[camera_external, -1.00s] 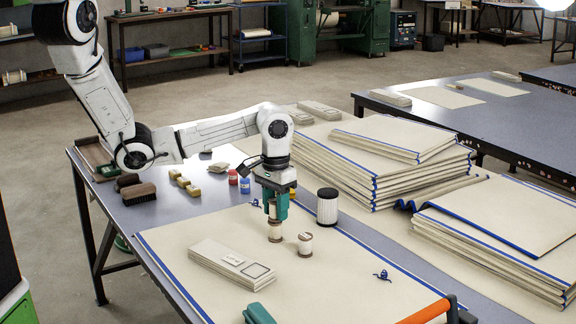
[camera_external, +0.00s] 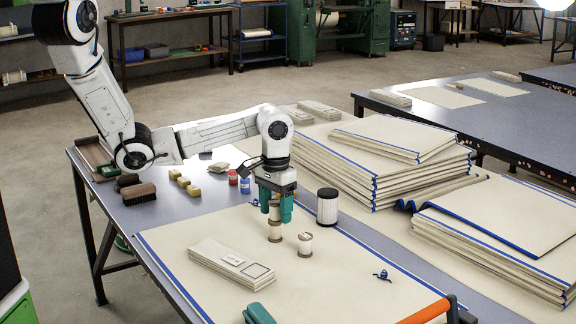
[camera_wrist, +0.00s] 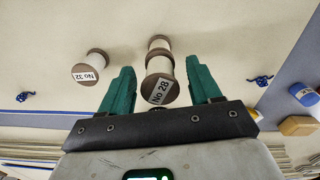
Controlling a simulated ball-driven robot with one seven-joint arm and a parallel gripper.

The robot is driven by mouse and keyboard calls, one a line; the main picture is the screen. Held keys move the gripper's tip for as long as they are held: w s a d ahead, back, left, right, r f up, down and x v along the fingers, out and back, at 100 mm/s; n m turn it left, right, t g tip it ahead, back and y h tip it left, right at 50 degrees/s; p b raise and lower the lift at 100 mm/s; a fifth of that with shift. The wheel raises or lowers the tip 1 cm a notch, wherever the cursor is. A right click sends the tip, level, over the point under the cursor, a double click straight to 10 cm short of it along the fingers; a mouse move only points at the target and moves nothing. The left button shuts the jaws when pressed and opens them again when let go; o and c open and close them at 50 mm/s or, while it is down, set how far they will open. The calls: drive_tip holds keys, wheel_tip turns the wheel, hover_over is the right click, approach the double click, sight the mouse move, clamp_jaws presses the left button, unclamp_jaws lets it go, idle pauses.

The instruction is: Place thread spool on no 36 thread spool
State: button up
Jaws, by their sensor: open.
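In the wrist view a spool labelled No 28 (camera_wrist: 160,68) sits between my fingers. It stands on another spool (camera_wrist: 158,46), whose label is hidden. In the external view the upper spool (camera_external: 274,211) rests on the lower spool (camera_external: 275,232), which stands on the cream cloth (camera_external: 340,262). The stack looks upright. My gripper (camera_external: 276,215) is open around the upper spool, with gaps showing beside it in the wrist view (camera_wrist: 164,72). A separate spool labelled No 32 (camera_wrist: 89,68) stands close by, also visible in the external view (camera_external: 305,244).
A white cylinder with a dark top (camera_external: 327,208) stands right of my gripper. A folded cloth stack (camera_external: 232,262) lies in front. Blue thread (camera_external: 382,275) lies on the right. Large cloth stacks (camera_external: 385,160) fill the right side. The cloth's front middle is clear.

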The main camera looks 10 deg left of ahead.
wheel_tip(320, 180, up, 11)
drive_tip(key=shift+f+p, duration=0.1)
drive_tip(key=shift+p, duration=1.05)
drive_tip(key=r, duration=0.1)
drive_tip(key=n+h, duration=0.3)
approach(275, 202)
drive_tip(key=a+f, duration=0.1)
drive_tip(key=a, duration=0.3)
drive_tip(key=s+a+f+n+y, duration=0.1)
drive_tip(key=s+a+f, duration=0.1)
drive_tip(key=a, duration=0.9)
drive_tip(key=s+a+f+n+t+y, duration=0.1)
drive_tip(key=s+a+f+n, duration=0.1)
drive_tip(key=a, duration=0.9)
wheel_tip(275, 202, down, 2)
drive_tip(key=shift+s+a+f+y+p, duration=0.25)
drive_tip(key=shift+s+y+p, duration=0.15)
drive_tip(key=shift+s, duration=0.05)
